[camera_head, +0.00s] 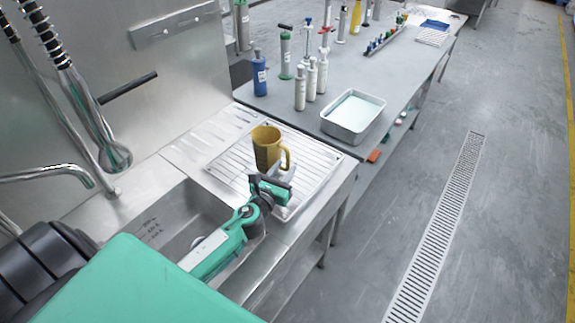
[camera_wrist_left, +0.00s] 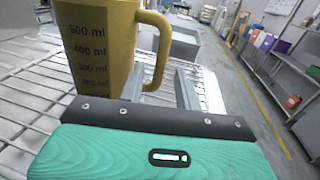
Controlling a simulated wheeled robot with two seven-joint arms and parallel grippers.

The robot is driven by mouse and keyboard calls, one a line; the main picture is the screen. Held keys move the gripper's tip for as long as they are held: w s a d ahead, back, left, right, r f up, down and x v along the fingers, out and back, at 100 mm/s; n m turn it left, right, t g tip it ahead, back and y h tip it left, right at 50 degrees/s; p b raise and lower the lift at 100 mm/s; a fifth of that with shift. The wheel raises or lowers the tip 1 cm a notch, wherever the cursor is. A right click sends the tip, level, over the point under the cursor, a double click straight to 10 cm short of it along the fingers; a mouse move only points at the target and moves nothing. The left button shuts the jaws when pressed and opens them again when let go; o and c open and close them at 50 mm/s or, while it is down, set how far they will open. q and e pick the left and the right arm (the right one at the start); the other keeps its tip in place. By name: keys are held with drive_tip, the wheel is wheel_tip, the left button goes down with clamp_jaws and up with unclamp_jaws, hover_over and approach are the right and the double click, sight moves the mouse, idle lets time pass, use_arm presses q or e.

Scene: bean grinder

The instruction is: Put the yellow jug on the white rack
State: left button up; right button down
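The yellow jug (camera_head: 266,146) stands upright on the white rack (camera_head: 228,167), a wire grid on the steel drainboard. Its handle faces right in the head view. In the left wrist view the jug (camera_wrist_left: 98,48) fills the upper left, with dark volume marks facing the camera and the handle to the right. The white rack (camera_wrist_left: 30,95) shows below and behind it. My left gripper (camera_head: 284,173) is low beside the jug's handle side. In the left wrist view its fingers (camera_wrist_left: 160,88) stand apart, near the lower end of the handle. My right gripper is not in view.
A steel sink (camera_head: 165,225) lies left of the rack, with a faucet (camera_head: 75,172) and hanging sprayer. The grey table (camera_head: 300,115) behind holds a blue bottle (camera_head: 259,75), white bottles (camera_head: 311,80) and a white tray (camera_head: 353,115). Open floor lies right.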

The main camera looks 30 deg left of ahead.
use_arm(q)
drive_tip(key=s+b, duration=0.1)
drive_tip(key=s, duration=0.7)
drive_tip(key=shift+s+d+b, duration=0.1)
drive_tip(key=shift+d+b, duration=0.1)
drive_tip(key=shift+b, duration=0.1)
drive_tip(key=shift+s, duration=0.4)
drive_tip(key=shift+r, duration=0.15)
